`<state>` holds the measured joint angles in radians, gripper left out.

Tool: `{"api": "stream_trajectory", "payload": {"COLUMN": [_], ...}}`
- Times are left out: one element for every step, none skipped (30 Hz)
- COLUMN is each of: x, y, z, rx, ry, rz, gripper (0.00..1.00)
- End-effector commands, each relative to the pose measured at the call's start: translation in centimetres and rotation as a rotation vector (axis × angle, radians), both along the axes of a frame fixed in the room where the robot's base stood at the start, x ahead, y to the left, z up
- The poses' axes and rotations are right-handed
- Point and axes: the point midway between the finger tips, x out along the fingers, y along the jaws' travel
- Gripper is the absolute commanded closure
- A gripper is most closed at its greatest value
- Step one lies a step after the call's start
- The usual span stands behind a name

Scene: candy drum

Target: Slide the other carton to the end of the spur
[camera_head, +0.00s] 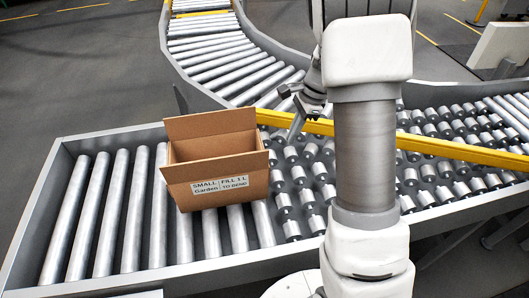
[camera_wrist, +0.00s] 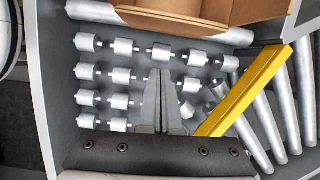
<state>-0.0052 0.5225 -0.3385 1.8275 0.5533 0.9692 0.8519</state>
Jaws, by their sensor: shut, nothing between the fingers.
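An open, empty-looking brown carton (camera_head: 217,168) with raised flaps stands upright on the main conveyor (camera_head: 110,220), where the long rollers meet the short wheels. Its label reads SMALL Garden, FILL 1 L. The carton also shows at the top of the wrist view (camera_wrist: 205,22). The spur (camera_head: 225,60) branches off behind it and runs away toward the top left.
A yellow bar (camera_head: 440,148) lies across the wheeled section, behind and right of my gripper; it shows in the wrist view too (camera_wrist: 245,90). Grey side rails edge the conveyor. The long rollers left of the carton and the middle of the spur are clear.

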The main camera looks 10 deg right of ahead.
Motion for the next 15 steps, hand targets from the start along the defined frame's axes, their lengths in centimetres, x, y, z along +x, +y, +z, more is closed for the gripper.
{"api": "stream_trajectory", "payload": {"x": [0.3, 0.4, 0.5, 0.6, 0.6, 0.7, 0.7, 0.6, 0.6, 0.6, 0.6, 0.6, 0.6, 0.5, 0.5], "y": [-0.2, -0.3, -0.4, -0.4, -0.5, -0.4, -0.4, -0.3, -0.1, 0.0, 0.1, 0.4, 0.5, 0.7, 0.9], "z": [-1.1, -1.5, -1.8, -2.1, -2.3, -2.6, -2.8, -3.2, -3.7, -4.1, -4.6, -5.4, -6.0, -6.6, -7.5], "rx": [0.000, 0.001, 0.001, 0.002, 0.002, 0.002, 0.002, 0.003, 0.003, 0.003, 0.003, 0.003, 0.003, 0.003, 0.002], "ry": [0.016, 0.021, 0.028, 0.032, 0.033, 0.035, 0.036, 0.037, 0.039, 0.039, 0.039, 0.038, 0.039, 0.039, 0.039], "rz": [-0.022, -0.033, -0.046, -0.053, -0.058, -0.061, -0.063, -0.063, -0.063, -0.061, -0.061, -0.062, -0.061, -0.060, -0.061], "gripper": [1.00, 1.00, 1.00, 1.00, 1.00, 1.00, 1.00, 1.00, 1.00, 1.00, 1.00, 1.00, 1.00, 1.00, 1.00]}}
